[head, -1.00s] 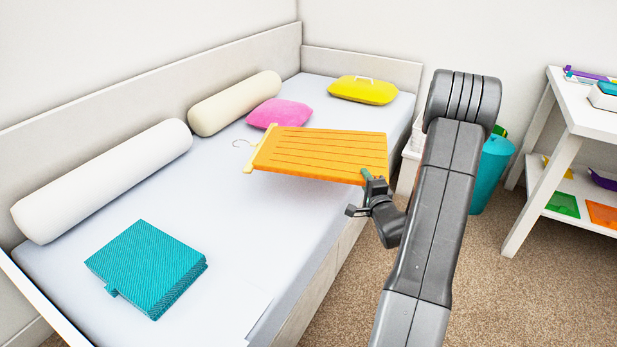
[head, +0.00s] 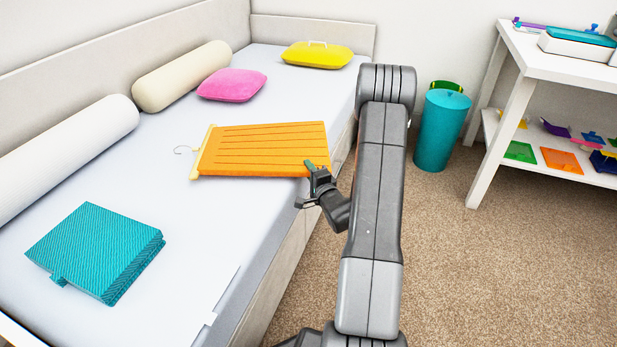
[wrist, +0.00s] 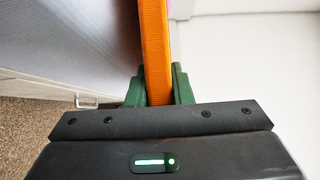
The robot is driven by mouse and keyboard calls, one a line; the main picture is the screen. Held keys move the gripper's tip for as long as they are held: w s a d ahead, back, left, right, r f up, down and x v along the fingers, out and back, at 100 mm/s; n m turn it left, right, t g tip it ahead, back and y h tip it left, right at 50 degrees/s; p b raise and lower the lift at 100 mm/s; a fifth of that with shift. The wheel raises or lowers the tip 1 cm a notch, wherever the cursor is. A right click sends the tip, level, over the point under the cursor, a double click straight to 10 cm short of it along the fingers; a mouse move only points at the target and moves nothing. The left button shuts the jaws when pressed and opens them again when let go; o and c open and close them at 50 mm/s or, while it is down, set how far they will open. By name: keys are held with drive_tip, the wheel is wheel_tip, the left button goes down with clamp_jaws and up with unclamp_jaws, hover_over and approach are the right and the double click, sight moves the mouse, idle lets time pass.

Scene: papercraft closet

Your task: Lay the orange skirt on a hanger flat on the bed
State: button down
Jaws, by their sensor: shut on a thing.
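The orange skirt (head: 262,150) has dark stripes and hangs from a cream hanger (head: 203,152) with a thin hook pointing left. It is level over the bed (head: 200,230), near its right edge; the head view does not make clear whether it touches the mattress. My gripper (head: 314,170) is shut on the skirt's near right corner. In the wrist view the green fingertips (wrist: 157,85) pinch the edge of the orange skirt (wrist: 155,45) from both sides.
Two white bolsters, a pink pillow (head: 231,85) and a yellow cushion (head: 318,54) lie along the back of the bed. A folded teal cloth (head: 95,250) lies at the front left. A teal bin (head: 442,130) and a white shelf table (head: 560,70) stand right.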

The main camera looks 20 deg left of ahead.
drive_tip(key=shift+f, duration=1.1)
drive_tip(key=shift+f+b, duration=0.15)
drive_tip(key=shift+b, duration=0.3)
drive_tip(key=c, duration=1.3)
unclamp_jaws()
drive_tip(key=p+v, duration=0.2)
drive_tip(key=v, duration=1)
